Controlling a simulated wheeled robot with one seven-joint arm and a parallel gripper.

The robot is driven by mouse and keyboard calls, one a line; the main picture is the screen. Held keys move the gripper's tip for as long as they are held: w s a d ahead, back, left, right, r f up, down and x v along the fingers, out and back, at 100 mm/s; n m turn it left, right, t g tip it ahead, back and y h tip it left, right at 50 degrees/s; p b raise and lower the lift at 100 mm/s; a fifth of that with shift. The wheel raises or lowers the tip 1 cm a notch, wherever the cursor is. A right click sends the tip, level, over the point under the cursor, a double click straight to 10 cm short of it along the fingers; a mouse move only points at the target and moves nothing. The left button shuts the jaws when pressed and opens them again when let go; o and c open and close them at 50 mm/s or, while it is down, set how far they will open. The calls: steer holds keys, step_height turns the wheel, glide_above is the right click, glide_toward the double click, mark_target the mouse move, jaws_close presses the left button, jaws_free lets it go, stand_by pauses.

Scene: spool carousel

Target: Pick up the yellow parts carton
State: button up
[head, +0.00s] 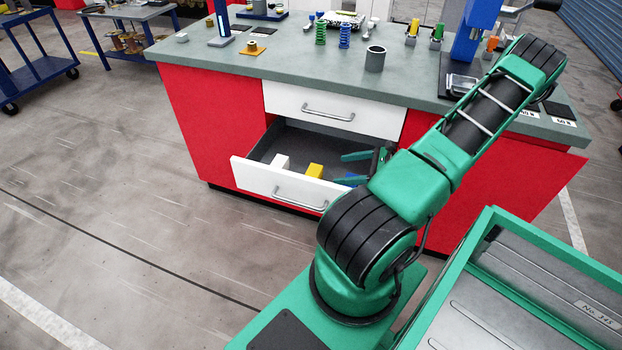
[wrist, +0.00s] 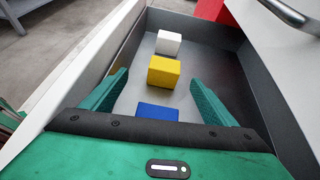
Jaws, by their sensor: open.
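The yellow parts carton (head: 314,171) lies in the open lower drawer (head: 262,186) of the red workbench. In the wrist view the yellow carton (wrist: 164,71) sits on the drawer floor, between a white carton (wrist: 168,42) and a blue carton (wrist: 157,112). My gripper (head: 350,168) is open at the drawer's right part. In the wrist view its two green fingers (wrist: 158,82) stand apart, pointing toward the yellow carton with nothing between the tips that they touch. The blue carton is closest to my palm and partly hidden by it.
The white carton (head: 281,162) is left of the yellow one in the drawer. The closed upper drawer (head: 334,109) and the benchtop (head: 290,66) are above. Drawer walls bound the space closely. My green tray is at the lower right. Open floor (head: 120,200) lies left.

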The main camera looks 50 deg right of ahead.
mark_target(317, 171)
steer(key=shift+d+f+m+t, duration=0.15)
steer(key=shift+d+m+t, duration=0.05)
steer(key=shift+m+t, duration=0.2)
steer(key=shift+w+f, duration=0.1)
steer(key=shift+h, duration=0.3)
steer(key=shift+f+x, duration=0.15)
steer(key=shift+x, duration=2.45)
steer(key=shift+f+x, duration=0.1)
steer(key=shift+x, duration=2.5)
steer(key=shift+d, duration=0.15)
steer(key=c, duration=1.3)
